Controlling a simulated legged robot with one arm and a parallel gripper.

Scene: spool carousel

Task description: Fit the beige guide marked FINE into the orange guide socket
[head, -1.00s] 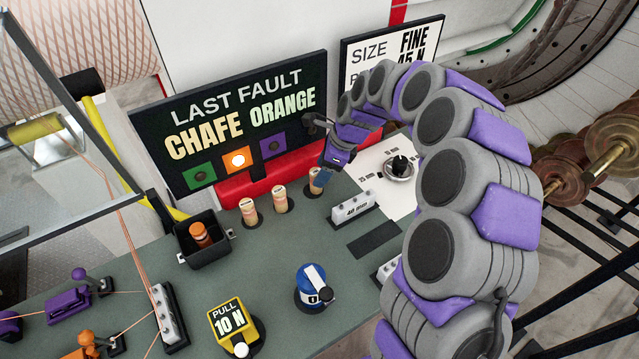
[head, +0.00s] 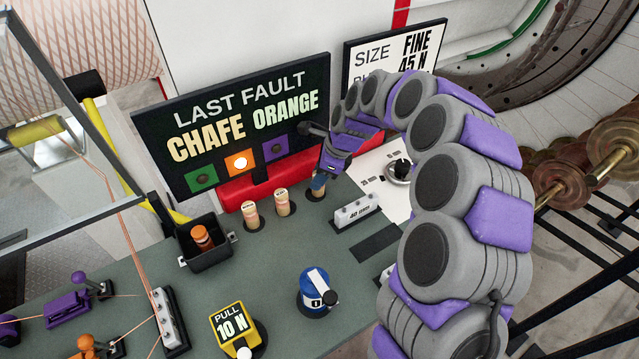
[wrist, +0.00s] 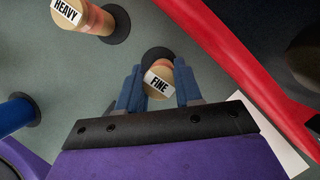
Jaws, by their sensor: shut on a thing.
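The beige guide marked FINE (wrist: 158,82) stands between my blue fingers in the wrist view, with its white label facing up and a dark round base beneath it. My gripper (head: 318,185) is shut on it, at the right end of the row of beige guides; in the head view the fingers hide most of it. The gripper also shows in the wrist view (wrist: 160,90). An orange fixture (head: 88,346) is at the lower left of the bench, partly cut off by the frame; I cannot make out its socket opening.
Two other beige guides (head: 251,214) (head: 282,202) stand left of my gripper, one marked HEAVY (wrist: 80,14). A black bin (head: 207,257) holds an orange-brown piece. A blue-white knob (head: 315,290) and yellow PULL box (head: 234,328) stand in front. A red bar (head: 255,186) runs behind.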

